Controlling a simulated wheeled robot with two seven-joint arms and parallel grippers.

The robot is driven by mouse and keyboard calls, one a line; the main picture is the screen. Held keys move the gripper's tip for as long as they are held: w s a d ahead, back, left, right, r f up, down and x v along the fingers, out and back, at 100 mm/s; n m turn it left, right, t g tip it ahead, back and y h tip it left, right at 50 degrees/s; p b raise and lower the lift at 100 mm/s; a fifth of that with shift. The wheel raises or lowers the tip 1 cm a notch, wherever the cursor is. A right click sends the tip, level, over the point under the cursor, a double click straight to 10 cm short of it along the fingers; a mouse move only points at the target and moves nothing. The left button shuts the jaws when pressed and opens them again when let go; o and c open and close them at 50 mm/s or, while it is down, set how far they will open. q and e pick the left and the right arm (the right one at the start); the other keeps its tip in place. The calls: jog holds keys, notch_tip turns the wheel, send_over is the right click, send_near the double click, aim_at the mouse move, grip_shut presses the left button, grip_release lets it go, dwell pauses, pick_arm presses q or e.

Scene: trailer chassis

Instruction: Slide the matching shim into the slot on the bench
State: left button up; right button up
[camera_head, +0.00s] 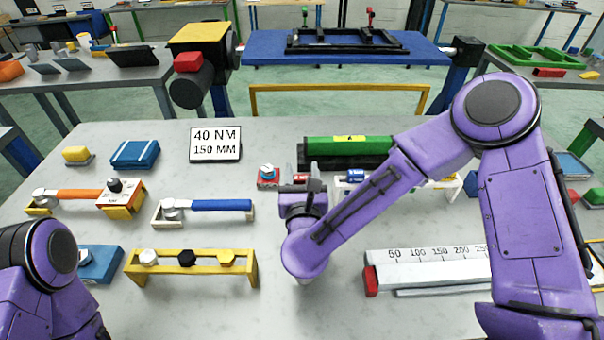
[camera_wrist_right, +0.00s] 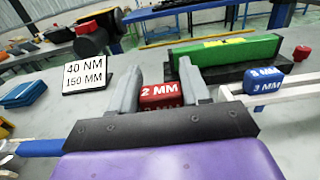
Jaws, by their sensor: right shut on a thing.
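My right gripper (camera_head: 301,183) is shut on a red shim marked 2 MM (camera_wrist_right: 160,94). In the right wrist view the shim sits between the two grey fingers (camera_wrist_right: 158,88), above the bench. A blue shim marked 3 MM (camera_wrist_right: 263,82) rests on a white rack (camera_wrist_right: 290,92) to the right; it also shows in the head view (camera_head: 355,176). A green block (camera_head: 347,146) with a yellow A label lies on a black base behind the gripper. I cannot make out the slot clearly. Only links of my left arm show; its gripper is out of view.
A sign reading 40 NM 150 MM (camera_head: 215,145) stands behind, to the left. Wrenches, a yellow bolt rack (camera_head: 190,261) and a white ruler block (camera_head: 430,272) lie around. Bare bench shows at front centre.

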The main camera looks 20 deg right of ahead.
dwell(0.7)
jog(key=shift+f+b, duration=2.05)
jog(key=shift+b, duration=0.3)
